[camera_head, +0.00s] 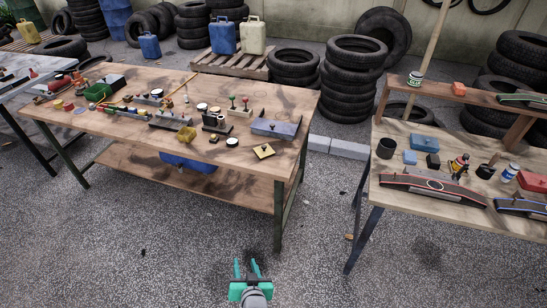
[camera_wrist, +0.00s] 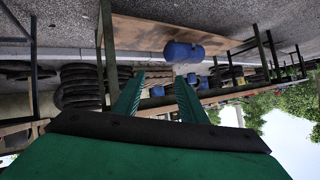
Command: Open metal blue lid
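A flat blue-grey metal piece with a small dark knob (camera_head: 275,128) lies near the right end of the left wooden workbench (camera_head: 240,165); it looks like a lid, and it lies flat. Whether it covers something is too small to tell. A blue box (camera_head: 424,142) sits on the right workbench. My gripper (camera_head: 246,264) is low in front of the left bench, well apart from these things. Its two teal fingers are apart with nothing between them, as the wrist view (camera_wrist: 160,82) also shows. The wrist view looks upside down and does not show the lid.
A blue tank (camera_wrist: 183,51) is under the left bench. The right workbench (camera_head: 388,205) holds bottles and a red-edged tool (camera_head: 433,186). Open gravel lies in front and between the benches. Tyres (camera_head: 352,78) stand behind.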

